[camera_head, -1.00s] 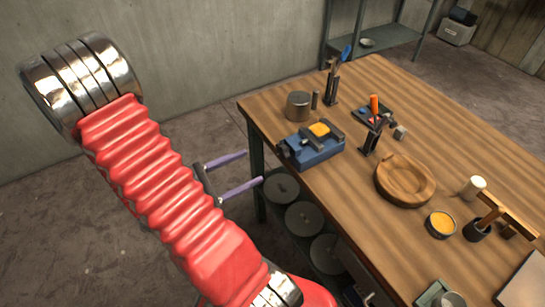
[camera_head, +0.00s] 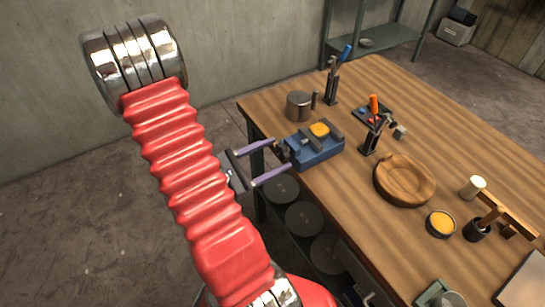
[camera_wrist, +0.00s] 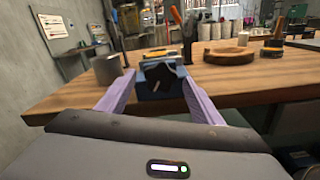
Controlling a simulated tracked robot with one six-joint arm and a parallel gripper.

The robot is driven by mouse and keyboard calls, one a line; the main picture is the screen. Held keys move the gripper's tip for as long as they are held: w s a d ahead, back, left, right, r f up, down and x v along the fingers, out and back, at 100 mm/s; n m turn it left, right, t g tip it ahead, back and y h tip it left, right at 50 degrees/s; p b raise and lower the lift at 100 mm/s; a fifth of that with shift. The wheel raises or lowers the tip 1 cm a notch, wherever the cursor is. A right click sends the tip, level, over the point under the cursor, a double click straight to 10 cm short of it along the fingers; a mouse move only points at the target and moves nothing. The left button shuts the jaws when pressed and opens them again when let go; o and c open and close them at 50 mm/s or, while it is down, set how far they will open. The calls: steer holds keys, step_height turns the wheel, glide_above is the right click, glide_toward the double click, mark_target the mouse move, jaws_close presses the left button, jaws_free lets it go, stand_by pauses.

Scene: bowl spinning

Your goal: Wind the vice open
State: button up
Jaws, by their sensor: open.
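A blue vice (camera_head: 316,151) with grey jaws stands at the near left edge of the wooden table, and an orange-yellow piece (camera_head: 319,130) shows at its jaws. Its dark screw end (camera_head: 283,150) faces my gripper. My gripper (camera_head: 282,156) is open, its two lilac fingers apart and pointing at that end. In the wrist view the vice (camera_wrist: 161,78) sits between and beyond my fingers (camera_wrist: 160,92), with a dark round end and a thin light handle bar (camera_wrist: 163,80) facing me. I cannot tell whether the fingers touch it.
A metal cylinder (camera_head: 299,106) stands just behind the vice. A tool stand with a blue handle (camera_head: 332,85), one with a clamp (camera_head: 371,138), and a wooden bowl (camera_head: 404,181) stand on the table (camera_head: 440,135). Grey discs (camera_head: 304,218) lie on the shelf below.

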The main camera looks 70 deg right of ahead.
steer(key=shift+s, duration=0.1)
steer(key=c, duration=1)
steer(key=shift+a, duration=0.15)
steer(key=shift+c, duration=0.3)
